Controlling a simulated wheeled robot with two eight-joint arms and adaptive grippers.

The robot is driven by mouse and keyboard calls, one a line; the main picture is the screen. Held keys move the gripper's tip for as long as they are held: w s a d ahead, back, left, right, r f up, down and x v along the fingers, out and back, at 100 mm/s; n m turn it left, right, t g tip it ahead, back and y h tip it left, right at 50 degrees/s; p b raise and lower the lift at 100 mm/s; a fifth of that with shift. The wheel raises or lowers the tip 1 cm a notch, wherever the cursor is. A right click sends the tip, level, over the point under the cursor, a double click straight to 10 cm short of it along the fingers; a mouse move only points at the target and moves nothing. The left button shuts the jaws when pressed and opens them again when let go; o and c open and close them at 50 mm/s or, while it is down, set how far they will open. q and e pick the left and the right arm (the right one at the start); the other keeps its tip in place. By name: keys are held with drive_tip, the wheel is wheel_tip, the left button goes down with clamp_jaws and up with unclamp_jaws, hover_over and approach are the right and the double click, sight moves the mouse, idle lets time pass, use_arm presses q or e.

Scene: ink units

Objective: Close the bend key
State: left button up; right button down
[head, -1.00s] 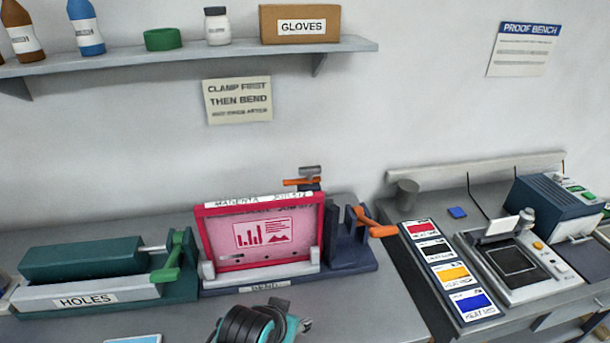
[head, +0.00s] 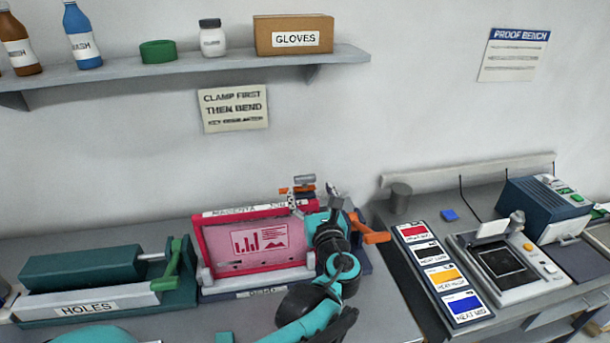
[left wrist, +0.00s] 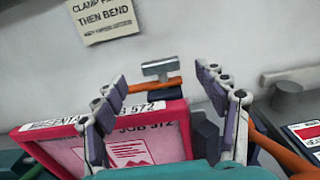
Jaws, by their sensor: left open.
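The bend device (head: 215,293) stands on the left bench, with a magenta-framed plate (head: 215,242) upright in it. A grey T-shaped handle with an orange bar, probably the bend key (head: 303,180), stands behind the plate's right end. In the left wrist view the key (left wrist: 158,70) shows between the fingers, beyond their tips. My left gripper (head: 315,198) is open and empty over the device's right end, by the plate's top right corner. It also shows in the left wrist view (left wrist: 161,78). Contact with the key cannot be told. My right gripper is not in view.
An orange lever (head: 374,236) sticks out at the device's right end, close to my left gripper. A green holes device (head: 85,308) stands to the left. A proof bench (head: 425,318) with colour cards is at right. A shelf (head: 200,72) hangs above.

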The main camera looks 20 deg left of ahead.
sight(306, 178)
use_arm(q)
drive_tip(key=b+x, duration=0.1)
drive_tip(key=x, duration=0.6)
drive_tip(key=shift+w+a, duration=0.2)
drive_tip(key=shift+c, duration=0.3)
drive_tip(key=c, duration=1.5)
drive_tip(key=shift+d, duration=0.1)
clamp_jaws()
